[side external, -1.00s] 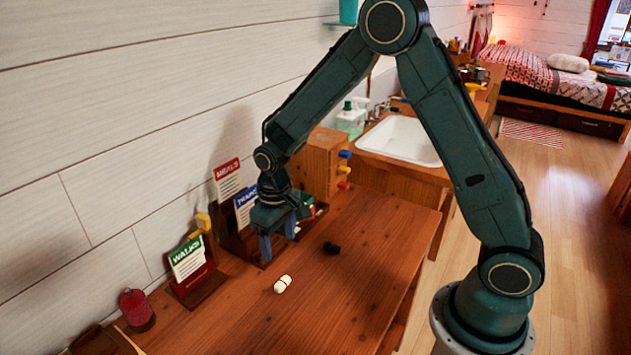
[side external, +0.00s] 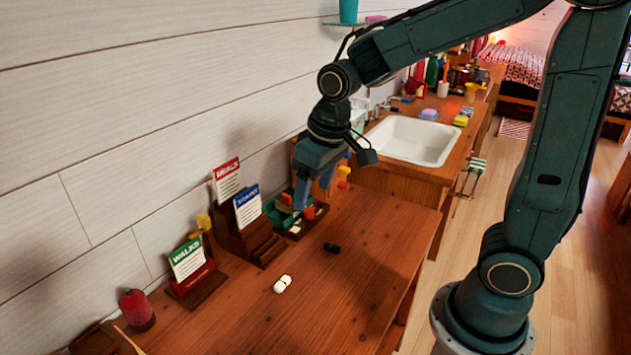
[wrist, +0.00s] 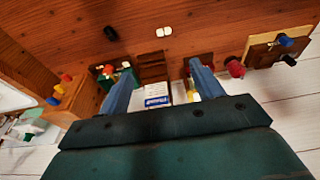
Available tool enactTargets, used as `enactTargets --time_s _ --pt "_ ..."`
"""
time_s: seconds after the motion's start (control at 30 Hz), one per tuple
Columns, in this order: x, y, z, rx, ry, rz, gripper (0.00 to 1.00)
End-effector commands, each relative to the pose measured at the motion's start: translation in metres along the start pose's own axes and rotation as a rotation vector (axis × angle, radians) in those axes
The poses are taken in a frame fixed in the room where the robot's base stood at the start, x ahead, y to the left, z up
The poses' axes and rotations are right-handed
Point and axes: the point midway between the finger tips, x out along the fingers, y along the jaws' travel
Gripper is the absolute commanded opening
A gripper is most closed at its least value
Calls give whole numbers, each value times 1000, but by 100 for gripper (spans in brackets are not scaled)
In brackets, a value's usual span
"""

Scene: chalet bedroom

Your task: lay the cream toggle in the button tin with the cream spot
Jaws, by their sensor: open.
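The cream toggle (side external: 283,284) lies on the bare wooden desk in front of the card holders; it also shows in the wrist view (wrist: 164,32) as a small two-part white piece. My gripper (side external: 317,190) is open and empty, raised above the back of the desk near a group of small green and red containers (side external: 283,214). In the wrist view, my gripper (wrist: 160,70) has its blue fingers apart, with the toggle beyond them. A pale mark (side external: 295,229) shows at the containers' front; I cannot tell if it is the tin's cream spot.
A black toggle (side external: 332,248) lies right of the cream one. Card stands (side external: 187,262) and a dark stepped wooden holder (side external: 253,240) line the wall. A red bottle-like object (side external: 136,309) stands at left. A white sink (side external: 411,140) is behind. The desk's front is clear.

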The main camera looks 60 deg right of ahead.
Motion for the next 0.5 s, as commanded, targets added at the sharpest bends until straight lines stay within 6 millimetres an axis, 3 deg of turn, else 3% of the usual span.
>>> enactTargets --time_s 0.2,0.5 --pt "-41 3 32 0 76 0 66" --pt "-79 6 81 0 172 2 66"
